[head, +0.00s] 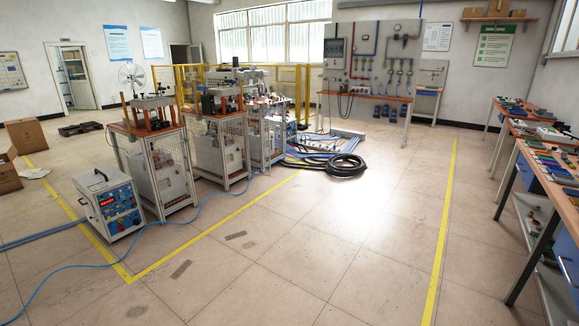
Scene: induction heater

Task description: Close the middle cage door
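Three caged stations with orange-brown tops stand in a row left of centre in the head view. The middle cage (217,155) stands between the near cage (152,172) and the far cage (266,137). It has a light metal frame with mesh sides, and equipment stands on its top. The near cage partly covers its left side. Its door is too small in the picture to tell how far it is open. Neither of my grippers is in view.
A white power unit (109,204) with a blue hose (165,231) stands in front of the near cage. A coiled black hose (344,165) lies by the far cage. Workbenches (525,160) line the right side. The middle floor (330,235) is open.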

